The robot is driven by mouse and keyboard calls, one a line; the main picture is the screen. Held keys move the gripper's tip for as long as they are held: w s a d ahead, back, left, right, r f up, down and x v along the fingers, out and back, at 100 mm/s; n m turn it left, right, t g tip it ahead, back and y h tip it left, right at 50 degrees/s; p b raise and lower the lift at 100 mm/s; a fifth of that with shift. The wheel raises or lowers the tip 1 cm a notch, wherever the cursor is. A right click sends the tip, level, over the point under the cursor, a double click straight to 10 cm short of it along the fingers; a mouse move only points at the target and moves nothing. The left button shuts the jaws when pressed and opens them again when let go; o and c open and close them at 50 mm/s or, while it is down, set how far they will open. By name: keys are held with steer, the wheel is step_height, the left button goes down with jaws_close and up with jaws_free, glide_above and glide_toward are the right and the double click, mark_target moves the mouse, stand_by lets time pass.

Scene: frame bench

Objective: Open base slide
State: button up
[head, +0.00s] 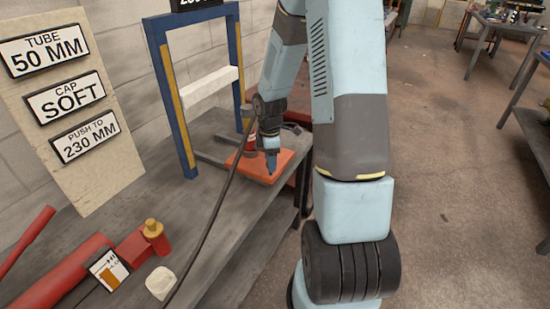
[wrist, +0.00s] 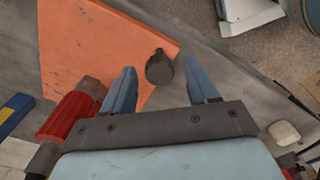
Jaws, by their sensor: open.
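The base slide appears to be the flat orange plate (head: 248,168) on the bench, and it fills the upper left of the wrist view (wrist: 85,45). A dark round knob (wrist: 160,67) shows at the plate's right edge in the wrist view. My gripper (head: 270,168) points down over the plate in the head view. In the wrist view its two blue fingers (wrist: 161,82) are apart, with the knob in the gap between them, a little ahead. I cannot tell whether a finger touches it. The knob is hidden in the head view.
A blue and yellow upright frame (head: 238,60) with a white crossbar (head: 208,86) stands behind the plate. A sign board (head: 70,125) stands at left. Red tube parts (head: 62,275) and a white cap (head: 161,282) lie on the near bench (head: 240,235). A dark cable crosses it.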

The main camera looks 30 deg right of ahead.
step_height(320, 180, up, 14)
steer(key=shift+f, duration=0.2)
stand_by(0.4)
stand_by(0.4)
steer(key=s+a+r+m+t, duration=0.2)
steer(key=s+a+r+m, duration=0.1)
steer(key=s+r+m, duration=0.4)
steer(key=s+a+r+m+t, duration=0.3)
steer(key=s+r+m, duration=0.5)
steer(key=s+r, duration=0.4)
steer(key=s+a, duration=0.1)
steer(key=s, duration=0.3)
steer(key=shift+s+a+r+t, duration=0.15)
steer(key=shift+s+a+t, duration=0.05)
steer(key=shift+a+t, duration=0.1)
